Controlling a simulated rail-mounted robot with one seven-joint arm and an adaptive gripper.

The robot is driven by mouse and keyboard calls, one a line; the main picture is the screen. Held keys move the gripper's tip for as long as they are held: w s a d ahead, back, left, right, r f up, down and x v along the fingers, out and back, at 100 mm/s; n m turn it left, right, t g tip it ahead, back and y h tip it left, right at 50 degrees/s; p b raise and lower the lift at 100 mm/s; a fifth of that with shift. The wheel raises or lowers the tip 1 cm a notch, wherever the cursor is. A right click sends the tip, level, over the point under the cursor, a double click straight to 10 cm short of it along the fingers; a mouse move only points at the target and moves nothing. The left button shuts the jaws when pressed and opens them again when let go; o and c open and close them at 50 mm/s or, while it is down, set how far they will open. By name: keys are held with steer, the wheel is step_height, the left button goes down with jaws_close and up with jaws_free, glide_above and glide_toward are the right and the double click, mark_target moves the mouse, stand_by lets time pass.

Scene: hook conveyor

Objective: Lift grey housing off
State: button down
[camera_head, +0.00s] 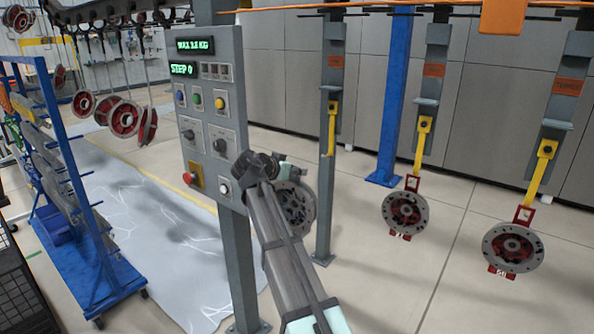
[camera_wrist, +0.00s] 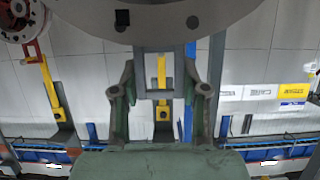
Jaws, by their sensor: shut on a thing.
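The grey housing (camera_head: 297,210) is a round flanged disc, partly hidden behind my arm in the head view. In the wrist view its smooth grey edge (camera_wrist: 160,18) fills the top, with dark holes in it. My gripper (camera_wrist: 159,68) is shut on the housing, one finger on each side at its edge. In the head view my gripper (camera_head: 285,173) is mostly hidden by the wrist. The nearest yellow hook (camera_head: 332,130) hangs just right of and above the housing. I cannot tell whether the two touch.
Two red-and-grey housings hang on yellow hooks to the right, one nearer the middle (camera_head: 405,212) and one farther right (camera_head: 513,247). A control panel (camera_head: 211,110) on a post stands close left of my gripper. A blue rack (camera_head: 92,220) stands farther left.

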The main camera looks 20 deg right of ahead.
steer(key=s+a+b, duration=0.2)
steer(key=s+a, duration=0.4)
steer(key=a, duration=0.3)
steer(key=shift+s+a+b, duration=0.25)
steer(key=shift+s+b, duration=0.05)
stand_by(1.0)
stand_by(0.4)
